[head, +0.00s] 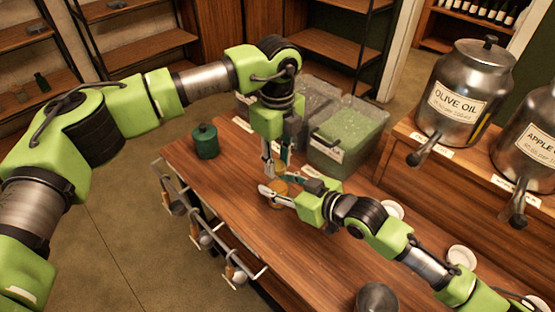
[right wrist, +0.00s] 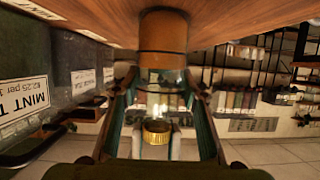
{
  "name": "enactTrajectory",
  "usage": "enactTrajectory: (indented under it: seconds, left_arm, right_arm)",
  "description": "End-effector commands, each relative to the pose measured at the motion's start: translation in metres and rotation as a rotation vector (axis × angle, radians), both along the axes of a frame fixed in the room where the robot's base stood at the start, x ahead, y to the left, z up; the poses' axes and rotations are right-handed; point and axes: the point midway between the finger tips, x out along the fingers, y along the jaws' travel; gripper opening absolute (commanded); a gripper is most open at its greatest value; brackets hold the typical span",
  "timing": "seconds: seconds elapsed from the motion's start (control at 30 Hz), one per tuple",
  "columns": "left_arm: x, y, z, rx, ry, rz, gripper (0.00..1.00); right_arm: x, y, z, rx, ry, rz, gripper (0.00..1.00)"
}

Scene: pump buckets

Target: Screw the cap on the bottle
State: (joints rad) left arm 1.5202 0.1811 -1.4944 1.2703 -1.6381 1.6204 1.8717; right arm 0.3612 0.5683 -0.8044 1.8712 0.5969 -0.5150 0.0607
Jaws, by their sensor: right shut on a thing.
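The bottle (head: 279,190) stands on the wooden table, with amber contents at its base and clear glass above. It also shows in the right wrist view (right wrist: 162,45), where the picture is upside down. My right gripper (head: 287,191) is shut around the bottle's body from the side. The gold cap (right wrist: 157,133) is beyond the bottle's neck end, in line with it, between the narrow fingertips of my left gripper (head: 275,168). The left gripper points down from above the bottle. The cap is hidden in the head view, and I cannot tell whether it touches the neck.
Clear bins, one with green contents (head: 348,135), stand behind the grippers. A dark green jar (head: 205,141) is at the table's left. Metal dispensers (head: 462,92) stand on a raised shelf at right. Small white dishes (head: 461,258) and a metal cup (head: 377,298) are at front right.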

Motion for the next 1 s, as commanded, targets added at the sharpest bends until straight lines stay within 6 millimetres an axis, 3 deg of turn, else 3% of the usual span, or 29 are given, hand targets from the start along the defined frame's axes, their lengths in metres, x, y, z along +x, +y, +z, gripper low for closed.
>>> enactTrajectory:
  seconds: [0.13, 0.27, 1.0]
  left_arm:
    - [0.0001, 0.0, 0.0002, 0.0, 0.0, -0.039, 0.0]
    - [0.0002, 0.0001, 0.0001, 0.0, 0.0, -0.213, 0.0]
    - [0.0005, 0.0001, -0.0008, 0.0, -0.001, -1.682, 0.0]
  right_arm:
    - [0.0001, 0.0, 0.0004, 0.001, -0.001, 0.0, 0.0]
    - [0.0001, 0.0, 0.0004, 0.001, -0.001, 0.0, 0.0]
    - [0.0, 0.0, 0.0004, 0.001, -0.001, 0.0, 0.0]
